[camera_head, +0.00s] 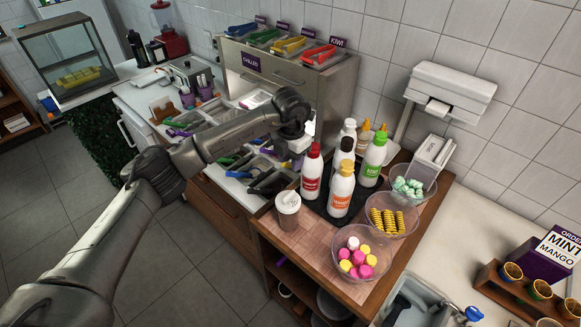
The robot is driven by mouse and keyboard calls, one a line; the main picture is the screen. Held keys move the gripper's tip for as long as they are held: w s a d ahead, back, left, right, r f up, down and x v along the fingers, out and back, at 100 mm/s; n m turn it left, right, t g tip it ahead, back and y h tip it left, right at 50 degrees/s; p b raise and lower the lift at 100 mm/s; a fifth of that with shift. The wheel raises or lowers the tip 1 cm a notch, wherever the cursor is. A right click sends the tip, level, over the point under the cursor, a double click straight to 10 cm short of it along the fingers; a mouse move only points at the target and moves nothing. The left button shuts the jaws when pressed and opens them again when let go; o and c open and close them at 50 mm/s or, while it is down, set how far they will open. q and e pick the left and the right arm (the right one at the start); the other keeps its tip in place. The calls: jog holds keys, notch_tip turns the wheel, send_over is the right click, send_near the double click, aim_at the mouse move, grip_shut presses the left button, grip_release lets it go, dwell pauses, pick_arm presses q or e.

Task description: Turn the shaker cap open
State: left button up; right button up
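A pale shaker (288,212) with a light cap (288,198) stands upright at the front left corner of the wooden counter. A small dark spot shows on top of the cap; whether the cap is open or shut is too small to tell. My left arm reaches in from the left, and my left gripper (299,148) hangs behind and above the shaker, close to the red-labelled bottle and apart from the shaker. Its fingers are small and partly hidden, so I cannot tell if they are open. My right gripper is not in view.
Several bottles, including a red-labelled one (312,172) and an orange-labelled one (341,190), stand on a dark tray right of the shaker. Bowls of colourful sweets (361,255), yellow pieces (390,216) and mint pieces (410,184) line the right side. Topping trays (270,182) lie behind left.

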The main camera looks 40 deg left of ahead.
aim_at(286, 197)
pick_arm(q)
jog(key=f, duration=0.4)
jog(key=s+f+b, duration=0.1)
jog(key=f, duration=0.3)
jog(key=s+f+b, duration=0.1)
jog(key=f, duration=0.3)
jog(key=shift+s+f, duration=0.2)
jog(key=shift+s, duration=0.05)
jog(key=shift+f, duration=0.8)
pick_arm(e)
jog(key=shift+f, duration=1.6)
pick_arm(q)
grip_shut()
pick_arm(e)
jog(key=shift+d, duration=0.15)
